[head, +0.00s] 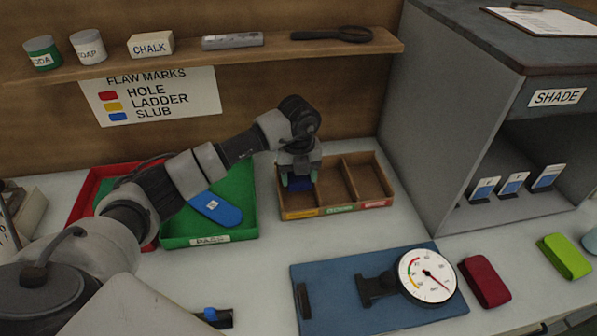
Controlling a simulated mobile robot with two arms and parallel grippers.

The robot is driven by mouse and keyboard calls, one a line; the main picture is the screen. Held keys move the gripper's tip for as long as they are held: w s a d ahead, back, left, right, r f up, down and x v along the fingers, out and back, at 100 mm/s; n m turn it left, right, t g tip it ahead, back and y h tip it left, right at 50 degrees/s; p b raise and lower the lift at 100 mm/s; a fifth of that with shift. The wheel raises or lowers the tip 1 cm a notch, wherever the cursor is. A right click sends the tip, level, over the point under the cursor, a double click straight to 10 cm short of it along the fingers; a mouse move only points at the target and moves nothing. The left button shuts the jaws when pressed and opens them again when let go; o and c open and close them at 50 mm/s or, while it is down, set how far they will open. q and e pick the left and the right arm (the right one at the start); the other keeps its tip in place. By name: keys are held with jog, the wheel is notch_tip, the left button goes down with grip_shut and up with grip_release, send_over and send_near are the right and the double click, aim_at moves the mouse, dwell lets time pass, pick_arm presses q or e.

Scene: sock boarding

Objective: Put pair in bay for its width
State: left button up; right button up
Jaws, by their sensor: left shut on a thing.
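My left gripper (301,179) points down at the left part of a wooden tray (325,213) with three bays. It is shut on a dark blue folded pair (299,185), which shows between and below the fingers. The pair is at the left bay; I cannot tell whether it touches the floor. The bays carry yellow, green and red labels along the front, too small to read. A dark red pair (485,281) and a lime green pair (565,256) lie on the table at the right. My right gripper is not in view.
A dial gauge (427,275) stands on a blue board (335,312) in front of the wooden tray. A grey cabinet (425,130) stands close on the right.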

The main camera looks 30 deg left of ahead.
pick_arm(q)
jog(key=shift+f+b, duration=0.3)
jog(key=shift+f, duration=0.45)
jog(key=o, duration=1)
jog(key=shift+r, duration=0.15)
notch_tip(320, 180, up, 11)
jog(key=shift+f+b, duration=0.2)
jog(key=shift+b, duration=0.25)
jog(key=shift+f, duration=0.1)
